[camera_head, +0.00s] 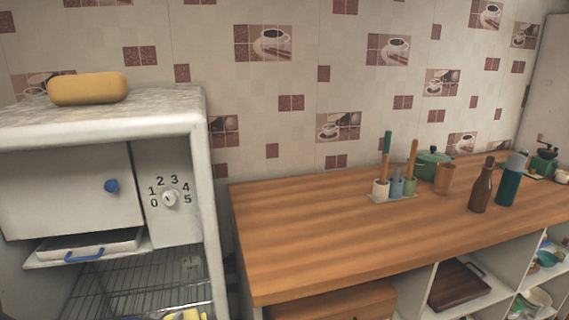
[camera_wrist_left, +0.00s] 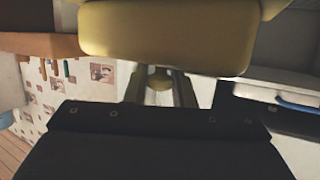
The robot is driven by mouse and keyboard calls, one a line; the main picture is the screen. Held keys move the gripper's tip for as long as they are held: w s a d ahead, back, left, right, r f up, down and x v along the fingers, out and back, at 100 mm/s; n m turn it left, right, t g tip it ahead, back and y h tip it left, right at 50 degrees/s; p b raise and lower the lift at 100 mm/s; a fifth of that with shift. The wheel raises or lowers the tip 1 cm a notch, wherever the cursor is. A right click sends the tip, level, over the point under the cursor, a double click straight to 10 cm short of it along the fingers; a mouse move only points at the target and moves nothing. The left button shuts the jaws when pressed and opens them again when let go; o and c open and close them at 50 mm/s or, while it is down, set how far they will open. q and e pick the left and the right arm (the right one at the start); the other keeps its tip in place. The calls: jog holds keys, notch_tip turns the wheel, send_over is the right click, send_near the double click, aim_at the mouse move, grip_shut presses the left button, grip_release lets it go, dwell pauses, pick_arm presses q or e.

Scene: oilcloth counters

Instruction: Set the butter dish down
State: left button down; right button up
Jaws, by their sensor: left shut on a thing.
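The butter dish (camera_wrist_left: 165,38) is a yellow, rounded block that fills the top of the left wrist view. My left gripper (camera_wrist_left: 160,80) is shut on a small yellowish knob on its side facing the camera. I cannot see the dish's far side or whether it touches a surface. In the head view neither gripper can be made out. A small yellow patch (camera_head: 183,315) shows at the bottom edge there, beside the wire rack; I cannot tell whether it is the dish.
A yellow rounded box (camera_head: 88,88) lies on the white stove cabinet (camera_head: 170,104). Below are a blue-handled tray (camera_head: 85,254) and a wire rack (camera_head: 135,285). The wooden counter (camera_head: 320,225) is clear at its front left; utensil pots (camera_head: 396,187), a green pot (camera_head: 430,163) and bottles (camera_head: 482,188) stand farther right.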

pick_arm(q)
jog(key=shift+n+y, duration=0.5)
jog(key=shift+y, duration=0.2)
jog(key=d+f, duration=0.1)
jog(key=d, duration=0.1)
jog(key=d+f+p, duration=0.1)
jog(key=d, duration=0.2)
jog(key=w+d+f, duration=0.1)
jog(key=d, duration=0.1)
jog(key=shift+w+d+f+p, duration=0.1)
jog(key=shift+d+p, duration=0.15)
jog(key=shift+p, duration=0.05)
jog(key=shift+d+f, duration=0.2)
jog(key=shift+d, duration=0.05)
jog(key=s+f, duration=0.4)
jog(key=f, duration=0.1)
jog(key=shift+s+d+f, duration=0.15)
jog(key=shift+s, duration=0.05)
